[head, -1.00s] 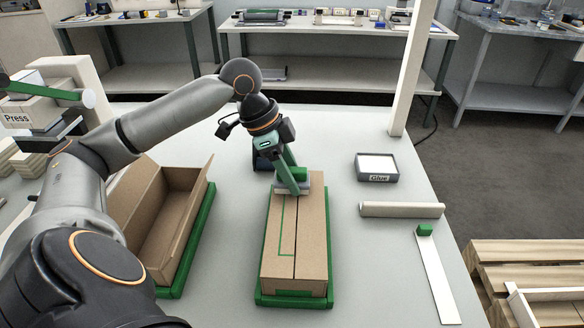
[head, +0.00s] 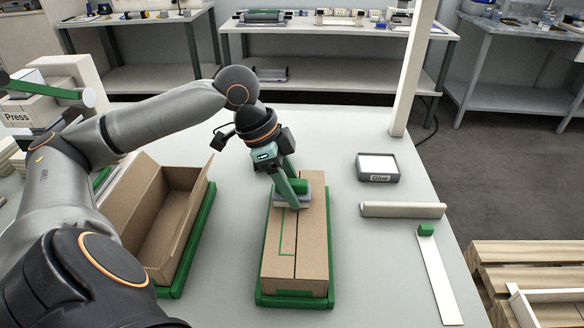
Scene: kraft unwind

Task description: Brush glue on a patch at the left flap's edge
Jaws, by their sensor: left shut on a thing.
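A closed cardboard box (head: 311,250) stands in a green tray (head: 290,301) in the middle of the table, its flaps meeting at a lengthwise seam. A thin green outline (head: 282,235) marks a patch on the left flap (head: 273,258), along the seam. My left gripper (head: 296,203) is shut on a brush (head: 303,186) with a green top and a pale grey lower part. The brush is over the far part of the box top, at the far end of the outline. Its underside is hidden, so contact is unclear. My right gripper is not in view.
A glue tray (head: 378,167) labelled "Glue" sits right of the box. A beige roller (head: 403,210) and a white strip (head: 437,278) with a green block lie nearer. An open cardboard box (head: 166,220) stands on the left, under my arm. A pale post (head: 410,75) rises behind.

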